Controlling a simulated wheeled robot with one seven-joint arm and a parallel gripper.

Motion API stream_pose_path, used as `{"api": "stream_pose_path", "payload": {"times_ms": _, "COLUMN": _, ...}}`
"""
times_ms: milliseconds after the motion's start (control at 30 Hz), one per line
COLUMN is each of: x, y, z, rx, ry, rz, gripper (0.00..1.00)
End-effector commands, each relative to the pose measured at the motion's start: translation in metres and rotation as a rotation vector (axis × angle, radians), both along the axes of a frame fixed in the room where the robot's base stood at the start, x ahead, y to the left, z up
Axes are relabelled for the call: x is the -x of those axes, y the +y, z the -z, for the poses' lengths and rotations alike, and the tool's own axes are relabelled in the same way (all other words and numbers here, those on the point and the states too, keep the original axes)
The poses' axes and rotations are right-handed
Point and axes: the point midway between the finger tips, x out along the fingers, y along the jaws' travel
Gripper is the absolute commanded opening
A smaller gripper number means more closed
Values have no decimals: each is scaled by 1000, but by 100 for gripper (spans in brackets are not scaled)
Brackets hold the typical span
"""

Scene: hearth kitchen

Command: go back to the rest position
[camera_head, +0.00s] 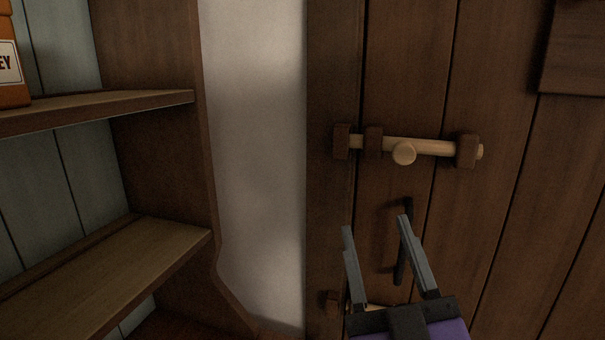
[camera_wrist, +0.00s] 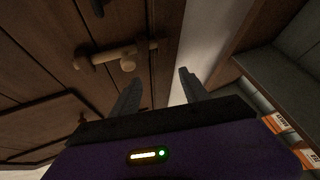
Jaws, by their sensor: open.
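My gripper (camera_head: 375,224) is open with nothing between its two grey fingers. In the head view it is at the lower middle right, in front of a brown plank door (camera_head: 500,220). It also shows in the wrist view (camera_wrist: 160,84), with its fingers apart. A pale wooden bolt (camera_head: 430,147) with a round knob (camera_head: 404,154) lies across the door's left edge, through wooden brackets, above my gripper. A dark vertical handle (camera_head: 400,265) on the door is partly hidden behind my right finger. The bolt shows upper left in the wrist view (camera_wrist: 110,55).
Wooden shelves (camera_head: 110,275) stand at the left, with an orange labelled container (camera_head: 12,65) on the upper one. A pale wall strip (camera_head: 255,150) lies between shelves and door. Something pale shows low behind my gripper, mostly hidden.

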Motion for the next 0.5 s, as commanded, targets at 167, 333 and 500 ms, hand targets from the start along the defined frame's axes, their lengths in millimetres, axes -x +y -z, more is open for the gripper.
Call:
{"api": "stream_pose_path", "payload": {"times_ms": 167, "x": 33, "y": -9, "z": 66, "rx": 1, "ry": 74, "rz": -58, "gripper": 53}}
{"api": "stream_pose_path", "payload": {"times_ms": 333, "x": 71, "y": -22, "z": 119, "rx": -21, "ry": 148, "rz": -91, "gripper": 53}}
{"api": "stream_pose_path", "payload": {"times_ms": 500, "x": 114, "y": -39, "z": 166, "rx": -57, "ry": 238, "rz": -101, "gripper": 53}}
